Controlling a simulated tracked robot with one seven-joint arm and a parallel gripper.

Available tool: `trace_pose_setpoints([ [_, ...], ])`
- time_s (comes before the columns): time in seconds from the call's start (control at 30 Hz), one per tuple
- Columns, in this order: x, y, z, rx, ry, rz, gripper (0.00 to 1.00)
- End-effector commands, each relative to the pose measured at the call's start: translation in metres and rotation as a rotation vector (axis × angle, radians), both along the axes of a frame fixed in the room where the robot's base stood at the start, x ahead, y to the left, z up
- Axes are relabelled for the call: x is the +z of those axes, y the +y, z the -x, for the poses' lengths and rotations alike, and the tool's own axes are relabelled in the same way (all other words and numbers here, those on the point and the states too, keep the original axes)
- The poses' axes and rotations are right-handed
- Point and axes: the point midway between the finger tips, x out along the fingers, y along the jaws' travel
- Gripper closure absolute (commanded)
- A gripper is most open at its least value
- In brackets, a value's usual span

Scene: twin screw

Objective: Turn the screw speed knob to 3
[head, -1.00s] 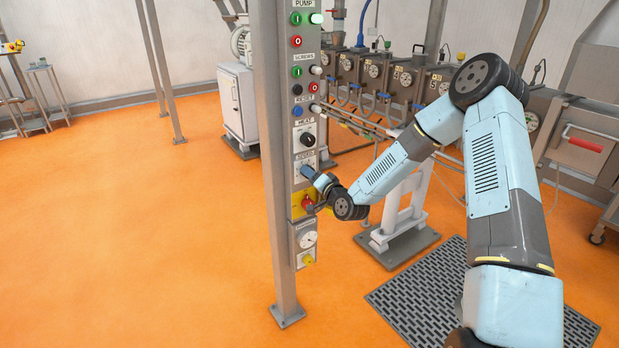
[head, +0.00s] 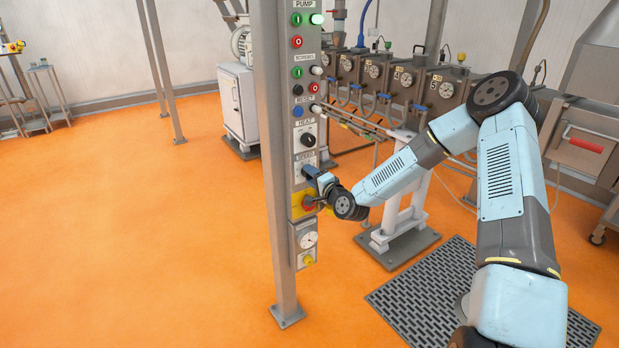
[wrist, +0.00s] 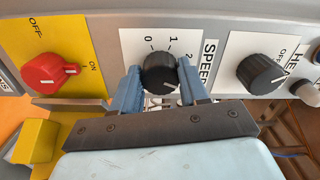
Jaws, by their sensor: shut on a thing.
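The black screw speed knob (wrist: 159,72) sits on a white plate marked SPEED in the wrist view. The digits 0, 1 and 2 show around it; a 3 is not visible, and my right finger and jaw cover that side. The knob's white pointer line slants down to the right, past the 2. My gripper (wrist: 160,80) has its two blue fingers on either side of the knob, shut on it. In the head view my gripper (head: 311,174) reaches the panel and hides the knob.
A red OFF/ON switch (wrist: 50,72) on a yellow plate is left of the knob in the wrist view. The black heat knob (wrist: 261,71) is to the right. Buttons line the upper panel (head: 305,126). Open orange floor (head: 140,240) lies left of the post.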

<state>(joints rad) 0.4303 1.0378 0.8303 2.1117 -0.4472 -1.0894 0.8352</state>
Motion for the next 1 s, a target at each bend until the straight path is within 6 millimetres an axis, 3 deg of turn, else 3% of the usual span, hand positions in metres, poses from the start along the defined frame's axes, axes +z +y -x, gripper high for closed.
trace_pose_setpoints([
  [0.23,-0.004,-0.002,0.000,-0.003,0.008,0.004,0.87],
  [0.27,-0.004,-0.002,0.000,-0.003,0.008,0.004,0.53],
  [0.5,-0.002,-0.002,0.000,-0.003,0.004,0.003,0.31],
  [0.8,-0.001,-0.003,0.002,-0.003,0.002,0.002,0.31],
  [1.0,-0.001,-0.016,0.021,-0.003,0.003,0.002,0.31],
])
